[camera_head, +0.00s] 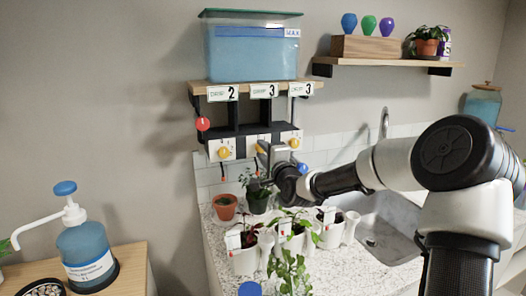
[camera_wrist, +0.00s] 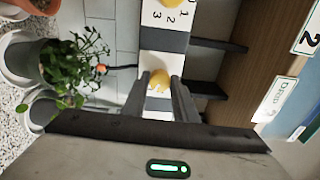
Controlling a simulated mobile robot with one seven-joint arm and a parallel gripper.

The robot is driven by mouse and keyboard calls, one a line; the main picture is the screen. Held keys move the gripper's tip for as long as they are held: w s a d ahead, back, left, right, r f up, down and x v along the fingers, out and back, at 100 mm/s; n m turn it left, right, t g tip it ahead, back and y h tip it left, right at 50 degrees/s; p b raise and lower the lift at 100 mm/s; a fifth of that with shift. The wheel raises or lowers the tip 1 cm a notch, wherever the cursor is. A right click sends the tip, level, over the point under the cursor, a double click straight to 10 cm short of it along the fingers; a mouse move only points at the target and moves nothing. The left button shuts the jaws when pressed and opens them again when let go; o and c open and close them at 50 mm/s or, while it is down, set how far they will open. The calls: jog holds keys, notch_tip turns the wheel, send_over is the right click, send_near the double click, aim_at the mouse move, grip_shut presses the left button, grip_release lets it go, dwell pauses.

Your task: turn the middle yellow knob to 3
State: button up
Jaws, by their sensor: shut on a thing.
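The middle yellow knob (camera_head: 261,147) is on the white and dark panel under the tank shelf. In the wrist view, the knob (camera_wrist: 160,77) lies between the two fingertips. My gripper (camera_head: 267,156) reaches it from the right and is shut on it, as the wrist view of the gripper (camera_wrist: 160,88) shows. The numerals around this knob are mostly covered, and I cannot tell its setting. The left yellow knob (camera_head: 223,152) is clear, with 1, 2, 3 beside it in the wrist view.
The blue water tank (camera_head: 250,55) stands above the panel. A red ball (camera_head: 203,124) hangs at its left. Potted seedlings (camera_head: 285,235) and a terracotta pot (camera_head: 225,207) stand on the counter below my gripper. A sink (camera_head: 375,235) is at the right.

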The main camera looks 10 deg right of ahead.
jog(key=shift+m, duration=0.3)
jog(key=o, duration=1.1)
jog(key=shift+c, duration=0.2)
jog(key=shift+s, duration=0.1)
jog(key=s+d+p, duration=0.2)
jog(key=s+d, duration=0.1)
jog(key=s, duration=1.4)
jog(key=shift+f, duration=0.25)
